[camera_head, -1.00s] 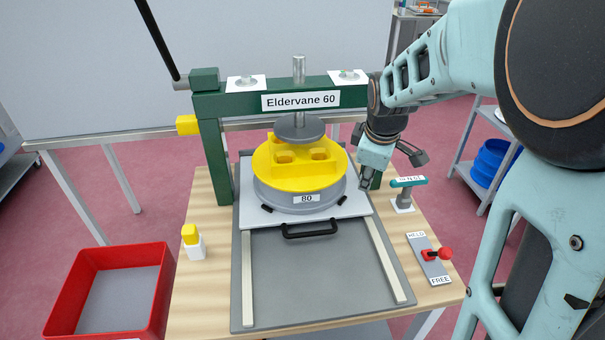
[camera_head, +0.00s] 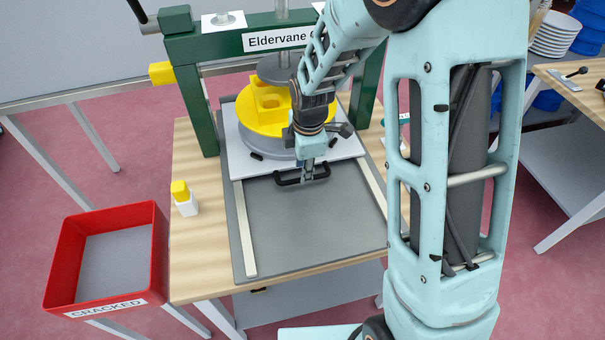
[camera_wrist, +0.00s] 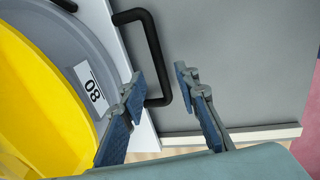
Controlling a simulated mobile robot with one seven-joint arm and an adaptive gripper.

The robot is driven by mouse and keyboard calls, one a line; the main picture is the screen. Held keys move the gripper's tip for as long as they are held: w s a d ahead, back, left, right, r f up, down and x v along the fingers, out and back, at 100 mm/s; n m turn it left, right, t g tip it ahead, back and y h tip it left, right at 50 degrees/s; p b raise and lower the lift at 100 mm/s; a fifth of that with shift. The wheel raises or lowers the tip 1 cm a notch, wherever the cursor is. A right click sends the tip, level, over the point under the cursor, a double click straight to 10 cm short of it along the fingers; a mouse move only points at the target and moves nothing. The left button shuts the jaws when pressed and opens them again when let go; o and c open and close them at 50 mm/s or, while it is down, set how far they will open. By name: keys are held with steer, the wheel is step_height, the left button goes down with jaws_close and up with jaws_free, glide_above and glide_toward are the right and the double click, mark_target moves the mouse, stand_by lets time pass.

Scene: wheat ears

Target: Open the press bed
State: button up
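The press bed is a white plate (camera_head: 348,148) on a grey base (camera_head: 310,220) with two pale rails. It sits back under the press, carrying a grey round mould marked 80 (camera_wrist: 91,88) with a yellow top (camera_head: 262,118). The bed's black handle (camera_head: 288,181) sticks out from its front edge. My gripper (camera_head: 308,178) is down at the handle. In the wrist view my gripper (camera_wrist: 160,73) is open, and the handle's bar (camera_wrist: 157,60) shows between its two fingers, with gaps on both sides. Whether the fingers are at bar height is unclear.
The green press frame (camera_head: 207,100) stands around the bed. A yellow-capped white bottle (camera_head: 185,202) stands on the wooden table (camera_head: 200,262) at left. A red CRACKED bin (camera_head: 157,250) is further left. The base between the rails is clear in front. My arm hides the table's right side.

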steer(key=shift+w+a+f, duration=0.1)
steer(key=shift+w+f, duration=0.1)
steer(key=shift+f, duration=0.75)
steer(key=shift+w+f, duration=0.15)
steer(key=shift+f, duration=0.75)
jaws_close()
